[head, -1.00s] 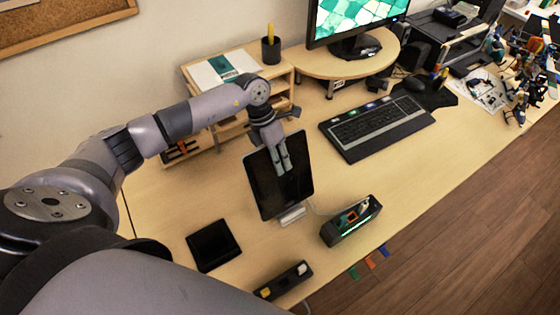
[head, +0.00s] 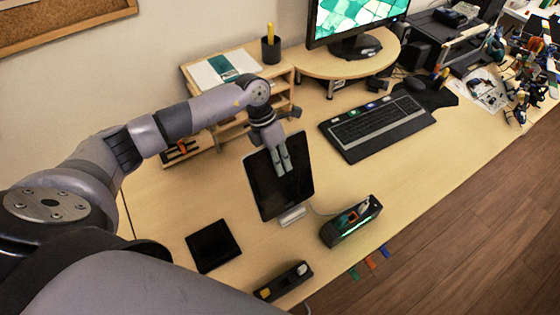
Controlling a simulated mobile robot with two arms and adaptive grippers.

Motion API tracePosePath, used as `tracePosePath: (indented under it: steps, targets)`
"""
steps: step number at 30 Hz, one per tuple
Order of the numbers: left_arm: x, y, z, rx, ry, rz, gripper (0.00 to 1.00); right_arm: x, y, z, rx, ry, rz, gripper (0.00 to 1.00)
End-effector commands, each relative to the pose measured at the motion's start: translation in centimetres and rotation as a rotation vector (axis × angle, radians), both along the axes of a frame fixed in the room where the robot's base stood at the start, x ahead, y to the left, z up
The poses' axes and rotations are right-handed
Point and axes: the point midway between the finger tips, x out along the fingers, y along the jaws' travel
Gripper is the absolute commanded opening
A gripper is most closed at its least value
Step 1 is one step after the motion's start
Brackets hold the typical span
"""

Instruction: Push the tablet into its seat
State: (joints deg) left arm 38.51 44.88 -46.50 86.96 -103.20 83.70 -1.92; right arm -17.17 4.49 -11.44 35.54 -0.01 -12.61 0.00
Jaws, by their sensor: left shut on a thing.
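The tablet (head: 268,192) stands upright, leaning back a little, with its dark screen facing me. Its lower edge is at a small white stand (head: 292,216) on the desk. My left gripper (head: 283,166) comes from above and behind, with its fingers pointing down over the upper part of the tablet. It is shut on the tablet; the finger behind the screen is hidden. Whether the tablet's lower edge sits fully in the stand, I cannot tell. My right gripper is not in view.
A black box with a green light strip (head: 350,222) stands right of the stand. A flat black pad (head: 213,246) and a small dark holder (head: 284,282) lie nearer me. The keyboard (head: 376,128) and a wooden shelf (head: 215,85) are behind. Desk between them is clear.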

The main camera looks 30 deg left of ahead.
Motion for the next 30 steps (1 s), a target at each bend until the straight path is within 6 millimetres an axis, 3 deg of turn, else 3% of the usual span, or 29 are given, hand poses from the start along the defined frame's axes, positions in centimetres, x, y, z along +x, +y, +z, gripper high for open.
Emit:
tracePosePath:
  steps: [27, 28, 30]
  targets:
    - [-0.3, -0.7, -2.0, -0.002, -0.003, -0.001, 0.0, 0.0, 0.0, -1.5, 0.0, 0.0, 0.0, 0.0]
    - [-0.3, -0.7, -1.9, -0.002, -0.002, 0.0, 0.12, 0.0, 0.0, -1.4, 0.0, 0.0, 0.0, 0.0]
    - [-0.3, -0.7, -1.9, -0.002, -0.002, 0.0, 0.16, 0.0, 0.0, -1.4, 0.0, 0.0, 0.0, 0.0]
